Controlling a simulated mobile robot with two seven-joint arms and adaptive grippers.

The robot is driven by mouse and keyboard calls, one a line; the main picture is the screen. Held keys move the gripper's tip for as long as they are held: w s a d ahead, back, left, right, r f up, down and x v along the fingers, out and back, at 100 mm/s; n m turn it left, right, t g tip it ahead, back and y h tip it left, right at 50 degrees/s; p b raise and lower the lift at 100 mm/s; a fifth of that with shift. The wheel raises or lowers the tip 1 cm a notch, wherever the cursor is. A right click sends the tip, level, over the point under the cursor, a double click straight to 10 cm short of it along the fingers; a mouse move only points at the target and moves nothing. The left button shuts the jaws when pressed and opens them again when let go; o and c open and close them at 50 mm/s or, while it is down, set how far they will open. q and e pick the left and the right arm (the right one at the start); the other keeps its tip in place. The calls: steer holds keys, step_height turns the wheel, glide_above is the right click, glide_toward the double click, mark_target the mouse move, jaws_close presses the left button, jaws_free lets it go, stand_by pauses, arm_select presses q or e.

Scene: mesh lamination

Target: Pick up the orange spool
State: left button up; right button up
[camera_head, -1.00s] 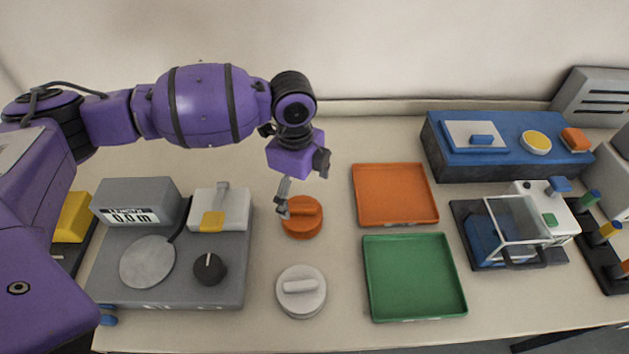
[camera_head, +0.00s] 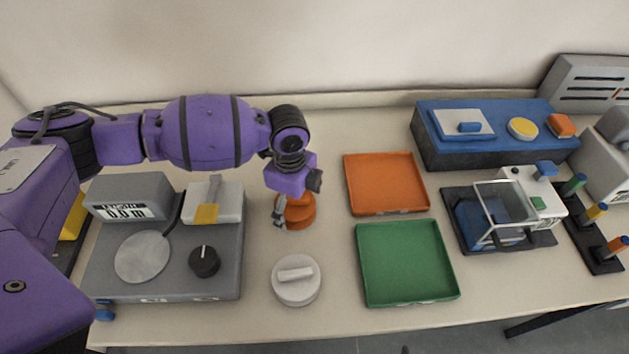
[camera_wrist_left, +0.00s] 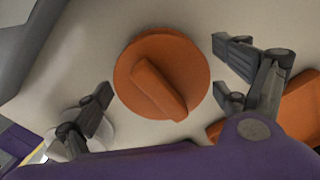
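The orange spool (camera_head: 302,216) is a round disc with a raised bar handle, standing on the bench to the right of the grey length-readout machine. My left gripper (camera_head: 294,203) is above it and hides part of its top. In the left wrist view the spool (camera_wrist_left: 184,58) shows whole, with its handle bar slanting. The gripper's dark fingers are spread on either side of it, with bench visible between fingers and spool. The gripper is open and empty. My right gripper is in neither view.
A white-grey spool (camera_head: 296,289) stands nearer the front edge. An orange tray (camera_head: 418,207) and a green tray (camera_head: 455,294) lie to the right. The grey machine (camera_head: 229,262) is close on the left. Bare bench lies behind the spool.

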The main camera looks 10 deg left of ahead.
arm_select(q)
steer(key=c, duration=1)
